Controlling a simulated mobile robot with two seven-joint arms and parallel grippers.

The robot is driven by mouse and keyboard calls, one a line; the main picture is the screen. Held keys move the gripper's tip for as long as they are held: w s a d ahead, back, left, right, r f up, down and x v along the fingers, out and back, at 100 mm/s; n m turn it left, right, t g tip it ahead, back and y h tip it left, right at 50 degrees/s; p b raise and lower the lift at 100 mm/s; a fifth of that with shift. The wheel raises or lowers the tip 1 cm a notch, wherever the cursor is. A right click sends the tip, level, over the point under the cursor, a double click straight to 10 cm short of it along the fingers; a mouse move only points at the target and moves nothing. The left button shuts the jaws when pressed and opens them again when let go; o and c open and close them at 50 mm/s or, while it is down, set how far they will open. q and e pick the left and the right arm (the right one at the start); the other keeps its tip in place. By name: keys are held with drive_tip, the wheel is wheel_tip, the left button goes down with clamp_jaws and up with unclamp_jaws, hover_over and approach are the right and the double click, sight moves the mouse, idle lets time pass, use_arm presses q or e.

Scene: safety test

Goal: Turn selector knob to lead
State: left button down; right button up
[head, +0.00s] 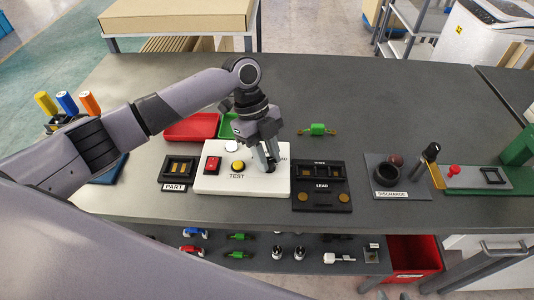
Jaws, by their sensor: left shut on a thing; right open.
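The white test box (215,181) sits on the grey bench and carries a red switch (212,163), a yellow button (238,166) and the word TEST. The selector knob (270,169) is dark and stands at the box's right side. My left gripper (268,162) points down from above and is shut on the knob. The fingers hide most of the knob, so its pointing direction cannot be told. Part of a label shows just right of the fingers. My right gripper is not in view.
A black fixture marked LEAD (322,198) stands close right of the box, and a fixture marked PART (178,170) at left. A green component (317,130) lies behind. A discharge station (394,187) is further right. Red (190,127) and green trays lie behind the box.

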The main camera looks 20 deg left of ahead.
use_arm(q)
drive_tip(key=c, duration=0.9)
unclamp_jaws()
drive_tip(key=v, duration=0.7)
drive_tip(key=shift+b, duration=0.4)
